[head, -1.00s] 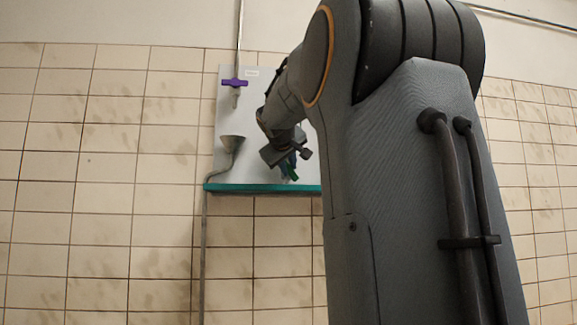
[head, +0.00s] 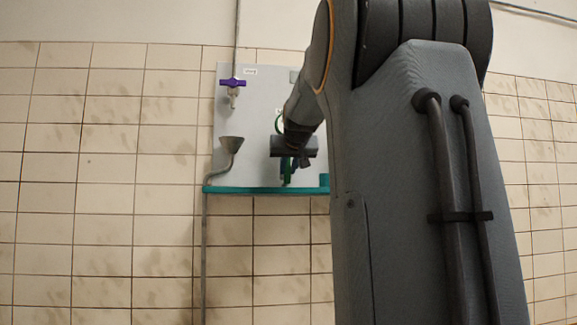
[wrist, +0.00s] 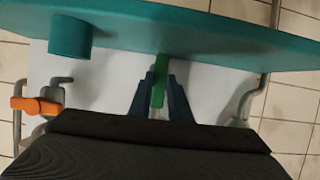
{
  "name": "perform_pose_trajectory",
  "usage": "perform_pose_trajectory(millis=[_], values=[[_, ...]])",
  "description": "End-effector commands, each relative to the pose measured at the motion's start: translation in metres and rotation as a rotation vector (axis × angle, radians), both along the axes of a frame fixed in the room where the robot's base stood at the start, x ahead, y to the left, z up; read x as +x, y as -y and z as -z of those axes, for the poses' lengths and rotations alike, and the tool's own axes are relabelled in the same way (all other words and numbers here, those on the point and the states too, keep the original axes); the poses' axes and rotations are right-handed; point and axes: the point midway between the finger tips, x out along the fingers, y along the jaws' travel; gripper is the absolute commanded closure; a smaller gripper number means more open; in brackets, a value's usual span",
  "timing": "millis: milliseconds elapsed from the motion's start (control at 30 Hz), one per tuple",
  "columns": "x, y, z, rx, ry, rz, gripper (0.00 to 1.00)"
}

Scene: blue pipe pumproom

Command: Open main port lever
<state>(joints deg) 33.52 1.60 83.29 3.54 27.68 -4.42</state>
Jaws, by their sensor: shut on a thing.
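A slim green lever (wrist: 159,82) stands between my two dark blue fingertips in the wrist view. My gripper (wrist: 160,95) is shut on it. In the head view my gripper (head: 290,168) is in front of the white wall panel, just above the teal shelf, with the green piece (head: 287,176) showing at its fingers. The lever's pivot and pipe are mostly hidden by my gripper. I cannot read the labels, so I cannot tell which port it belongs to.
A purple valve handle (head: 232,82) and a grey funnel (head: 231,144) are on the panel's left. The teal shelf (head: 245,190) runs below. The wrist view shows an orange lever (wrist: 36,105) and a teal cylinder (wrist: 70,37) on the left.

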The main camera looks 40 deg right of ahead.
Motion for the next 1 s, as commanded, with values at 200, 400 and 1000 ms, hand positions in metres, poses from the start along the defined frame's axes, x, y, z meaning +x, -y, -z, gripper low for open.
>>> perform_pose_trajectory(millis=[200,400,1000], values=[[-0.0002,0.0002,-0.0002,0.021,0.014,0.001,1.00],[-0.0001,0.0002,0.0000,0.022,0.015,0.000,1.00],[-0.0032,-0.0016,-0.0017,0.020,0.015,0.000,0.64]])
